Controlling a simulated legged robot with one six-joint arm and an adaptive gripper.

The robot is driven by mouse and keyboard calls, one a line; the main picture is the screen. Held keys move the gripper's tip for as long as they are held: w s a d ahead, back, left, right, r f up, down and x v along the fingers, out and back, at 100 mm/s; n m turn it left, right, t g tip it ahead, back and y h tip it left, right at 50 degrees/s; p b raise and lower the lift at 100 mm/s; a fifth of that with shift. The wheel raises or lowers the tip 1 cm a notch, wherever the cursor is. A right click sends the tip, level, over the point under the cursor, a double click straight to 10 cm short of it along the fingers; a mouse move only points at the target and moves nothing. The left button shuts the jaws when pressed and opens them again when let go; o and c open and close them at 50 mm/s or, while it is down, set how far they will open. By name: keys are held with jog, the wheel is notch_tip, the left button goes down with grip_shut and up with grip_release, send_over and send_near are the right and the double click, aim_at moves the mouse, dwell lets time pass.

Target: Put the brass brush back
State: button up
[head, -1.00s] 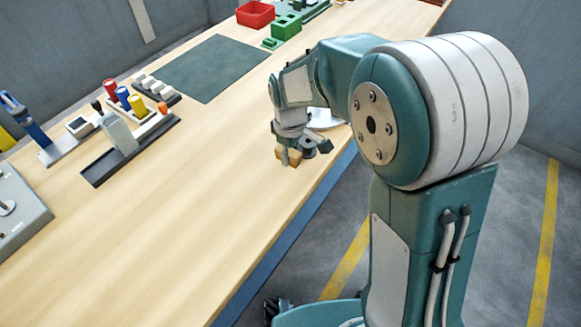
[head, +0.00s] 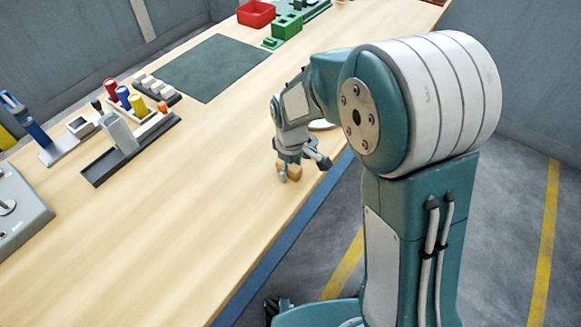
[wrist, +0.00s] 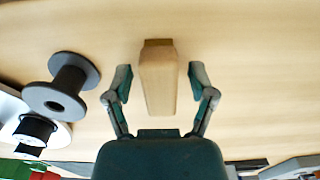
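A tan wooden block with a brown strip at its far end, which I take to be the brass brush (wrist: 158,80), lies between the two fingers of my gripper (wrist: 160,83) in the wrist view. A narrow gap shows on each side of it, so the fingers are open around it. In the head view my gripper (head: 302,172) is low over the bench near its front edge, and the tan brush (head: 294,173) shows partly behind the fingers. Whether it touches the bench is hard to tell.
A dark tray (head: 98,176) stands at left on the bench, by a rack with coloured cylinders (head: 123,95). A green mat (head: 205,68) and a red bin (head: 256,13) lie farther back. The bench centre is clear.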

notch_tip(320, 180, up, 12)
jog(key=shift+r, duration=0.15)
dwell(0.5)
jog(key=s+d+r+m+t, duration=0.2)
jog(key=s+d+m, duration=0.3)
jog(key=s, duration=0.4)
jog(key=s+d+r+m+t, duration=0.3)
jog(key=s+d+r+m, duration=0.2)
jog(key=s, duration=0.5)
jog(key=shift+d+r+t, duration=0.25)
jog(key=shift+d+t, duration=0.05)
jog(key=shift+d, duration=0.9)
